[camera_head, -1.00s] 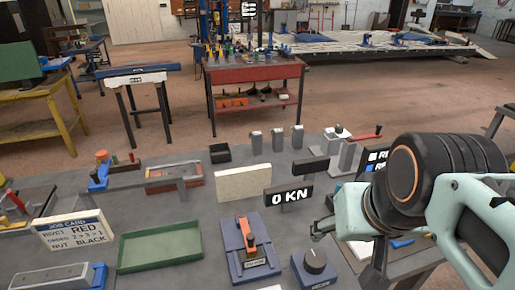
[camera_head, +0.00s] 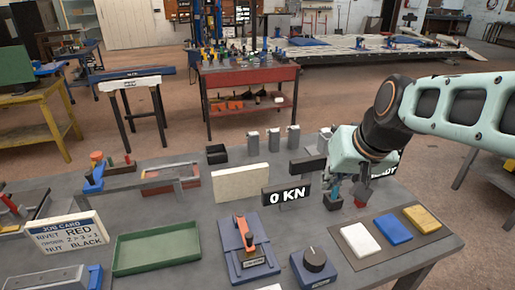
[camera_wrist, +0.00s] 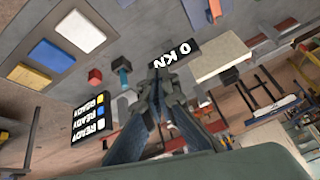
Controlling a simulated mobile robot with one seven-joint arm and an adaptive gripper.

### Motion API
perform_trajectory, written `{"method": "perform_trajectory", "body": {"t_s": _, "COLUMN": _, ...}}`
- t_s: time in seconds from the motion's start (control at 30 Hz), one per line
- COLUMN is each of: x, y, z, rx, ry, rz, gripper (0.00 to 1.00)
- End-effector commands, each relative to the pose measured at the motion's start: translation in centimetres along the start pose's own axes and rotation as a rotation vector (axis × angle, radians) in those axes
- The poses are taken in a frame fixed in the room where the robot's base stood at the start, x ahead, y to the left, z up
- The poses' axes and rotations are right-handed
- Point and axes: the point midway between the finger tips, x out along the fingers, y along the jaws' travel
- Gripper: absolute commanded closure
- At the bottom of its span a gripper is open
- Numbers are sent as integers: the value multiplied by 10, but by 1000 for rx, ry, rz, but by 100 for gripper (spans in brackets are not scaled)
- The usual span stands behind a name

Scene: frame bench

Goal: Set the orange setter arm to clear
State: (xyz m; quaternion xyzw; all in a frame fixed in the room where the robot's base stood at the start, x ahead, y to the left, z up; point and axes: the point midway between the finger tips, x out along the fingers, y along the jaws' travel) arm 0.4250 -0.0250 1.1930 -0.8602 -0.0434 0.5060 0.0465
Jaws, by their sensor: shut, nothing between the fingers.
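The orange setter arm (camera_head: 245,229) lies along a blue base (camera_head: 232,255) at the front middle of the bench in the head view. A small label plate sits at its near end; its lettering is too small to read. The wrist view shows the fingers (camera_wrist: 156,82) together, empty, pointing near that sign.
The "0 KN" sign (camera_head: 286,195) and a black dial (camera_head: 314,259) stand near the blue base. Small red (camera_head: 361,200) and teal pieces are close to my gripper. White, blue and yellow pads (camera_head: 393,229) lie right. A green tray (camera_head: 157,248) is left. A "READY" display shows in the wrist view (camera_wrist: 95,118).

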Motion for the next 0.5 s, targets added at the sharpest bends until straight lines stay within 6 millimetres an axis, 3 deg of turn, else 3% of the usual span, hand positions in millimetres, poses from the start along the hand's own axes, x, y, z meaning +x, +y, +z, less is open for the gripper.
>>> {"method": "perform_trajectory", "body": {"t_s": 0.1, "x": 22, "y": 13, "z": -19, "rx": -3, "ry": 1, "rz": 21, "gripper": 100}}
{"method": "perform_trajectory", "body": {"t_s": 0.3, "x": 45, "y": 31, "z": -43, "rx": -11, "ry": 12, "rz": 62, "gripper": 100}}
{"method": "perform_trajectory", "body": {"t_s": 0.47, "x": 60, "y": 44, "z": -58, "rx": -16, "ry": 17, "rz": 99, "gripper": 100}}
{"method": "perform_trajectory", "body": {"t_s": 0.5, "x": 63, "y": 45, "z": -52, "rx": 28, "ry": -4, "rz": 95, "gripper": 100}}
